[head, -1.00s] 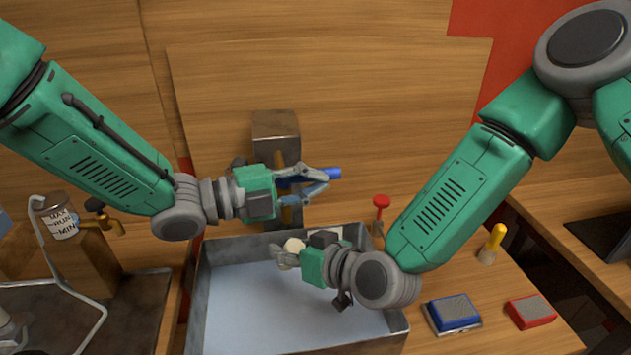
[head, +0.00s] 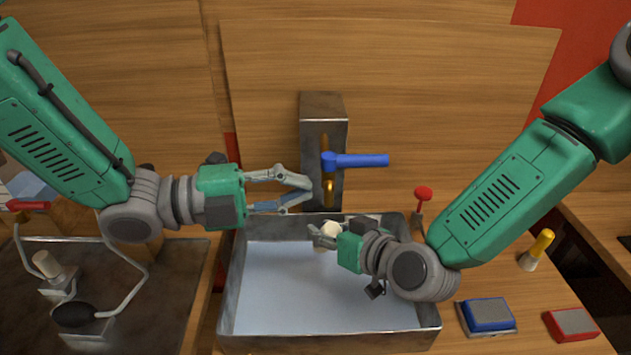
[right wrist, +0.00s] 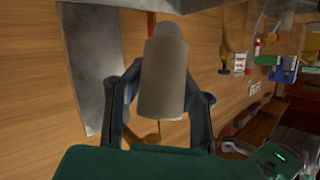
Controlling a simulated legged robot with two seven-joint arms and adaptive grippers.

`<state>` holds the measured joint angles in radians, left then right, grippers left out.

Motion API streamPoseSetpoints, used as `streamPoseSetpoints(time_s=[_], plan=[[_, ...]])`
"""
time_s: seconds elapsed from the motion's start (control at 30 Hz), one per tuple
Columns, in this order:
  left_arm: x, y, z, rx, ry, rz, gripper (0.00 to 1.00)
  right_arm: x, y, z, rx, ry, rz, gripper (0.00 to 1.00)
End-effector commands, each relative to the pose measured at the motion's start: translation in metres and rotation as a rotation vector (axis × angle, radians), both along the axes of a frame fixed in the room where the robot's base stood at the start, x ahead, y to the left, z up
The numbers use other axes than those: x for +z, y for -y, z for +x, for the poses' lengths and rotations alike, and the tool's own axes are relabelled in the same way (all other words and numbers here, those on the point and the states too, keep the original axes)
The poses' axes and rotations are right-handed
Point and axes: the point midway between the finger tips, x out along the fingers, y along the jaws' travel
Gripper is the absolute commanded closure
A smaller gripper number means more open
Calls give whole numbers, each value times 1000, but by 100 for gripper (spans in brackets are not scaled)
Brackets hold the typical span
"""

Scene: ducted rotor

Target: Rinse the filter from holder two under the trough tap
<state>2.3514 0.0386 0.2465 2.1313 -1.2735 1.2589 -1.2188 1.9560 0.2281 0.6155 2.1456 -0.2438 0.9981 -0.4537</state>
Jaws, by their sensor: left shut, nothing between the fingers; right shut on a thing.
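The filter, a cream cylinder (head: 331,231), is held in my right gripper (head: 322,238) over the back part of the trough (head: 232,285). In the right wrist view the pale filter (right wrist: 165,75) sits between the two fingers. The trough tap has a brass spout (head: 329,192) on a grey metal block, with a blue lever (head: 362,160) pointing right. The filter is below the spout; I see no water stream. My left gripper (head: 308,190) is shut and empty, just left of the spout and below the lever. Holder two cannot be made out.
A red-topped knob (head: 423,193) stands behind the trough's right corner. To the right are a yellow-topped peg (head: 541,245), a blue pad (head: 488,314) and a red pad (head: 572,324). A dark metal tray (head: 150,290) lies left. A wooden panel closes the back.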

Motion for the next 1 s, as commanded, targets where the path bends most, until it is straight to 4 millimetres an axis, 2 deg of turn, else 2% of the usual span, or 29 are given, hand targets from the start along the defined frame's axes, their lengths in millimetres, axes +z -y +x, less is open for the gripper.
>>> streamPoseSetpoints(time_s=[0.37,1.0], plan=[[0,0,0,-1,0,0,100,0,-3,-2,1,0,0,100],[5,0,0,-1,0,0,100,0,-40,-38,2,-2,0,100]])
